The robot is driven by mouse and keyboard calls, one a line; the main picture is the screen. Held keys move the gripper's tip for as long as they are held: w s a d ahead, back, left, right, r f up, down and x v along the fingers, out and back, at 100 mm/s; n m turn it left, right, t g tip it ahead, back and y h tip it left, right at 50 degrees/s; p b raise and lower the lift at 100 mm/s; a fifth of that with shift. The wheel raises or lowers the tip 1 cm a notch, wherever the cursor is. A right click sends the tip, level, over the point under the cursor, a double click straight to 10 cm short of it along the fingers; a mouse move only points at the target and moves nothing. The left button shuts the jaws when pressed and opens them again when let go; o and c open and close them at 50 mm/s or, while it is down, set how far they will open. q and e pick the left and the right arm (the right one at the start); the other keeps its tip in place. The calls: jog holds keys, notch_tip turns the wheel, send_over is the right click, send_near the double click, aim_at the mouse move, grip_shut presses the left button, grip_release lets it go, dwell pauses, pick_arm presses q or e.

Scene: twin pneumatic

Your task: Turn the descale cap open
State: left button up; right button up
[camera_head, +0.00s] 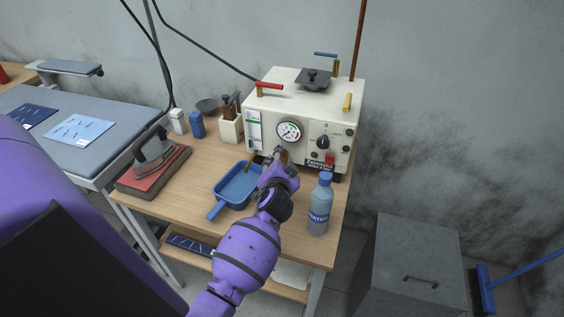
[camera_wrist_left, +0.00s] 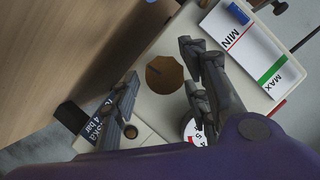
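The descale cap appears to be the round brass disc with a dark slot mark (camera_wrist_left: 164,75) on the cream front of the boiler (camera_head: 323,110). In the left wrist view it lies between the spread fingers of my left gripper (camera_wrist_left: 160,64), with a visible gap on both sides. In the head view my left gripper (camera_head: 281,156) is at the lower front of the boiler, below the round gauge (camera_head: 289,132), and mostly hides the cap. I cannot tell how far the fingertips are from the panel. My right gripper is not in view.
A blue tray (camera_head: 238,187) lies on the wooden table, left of my forearm. A water bottle (camera_head: 320,204) stands close on its right. An iron (camera_head: 153,151) rests on a red pad further left. The boiler also has a black knob (camera_head: 323,142) and a red switch (camera_head: 330,160).

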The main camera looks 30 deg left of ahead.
pick_arm(q)
jog(key=c, duration=0.8)
jog(key=shift+f, duration=0.3)
jog(key=shift+c, duration=0.3)
jog(key=shift+d+m+y+b, duration=0.1)
jog(key=shift+m+y+b, duration=0.25)
jog(key=shift+m, duration=0.25)
jog(key=o, duration=0.9)
jog(key=shift+o, duration=0.7)
jog(key=shift+r, duration=0.1)
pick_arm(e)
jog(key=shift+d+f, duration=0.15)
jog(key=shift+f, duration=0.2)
